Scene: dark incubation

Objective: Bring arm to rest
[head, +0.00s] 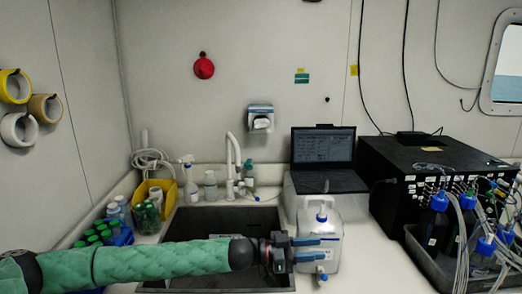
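My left arm, in a green sleeve, reaches in from the left of the head view, over the front of the sink. My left gripper (322,249) points right, its two blue-grey fingers apart with a gap between them. The fingers overlap the front of a white jug with a blue cap (322,222); I cannot tell whether they touch it. I see nothing clearly held between them. My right gripper is not in view.
The dark sink (225,222) lies behind my arm. Green-capped bottles stand in a blue rack (122,238) at left, beside a yellow bin (165,191). A laptop (323,150) and black box (425,160) stand at the back. A tray (428,262) with tubed bottles is at right.

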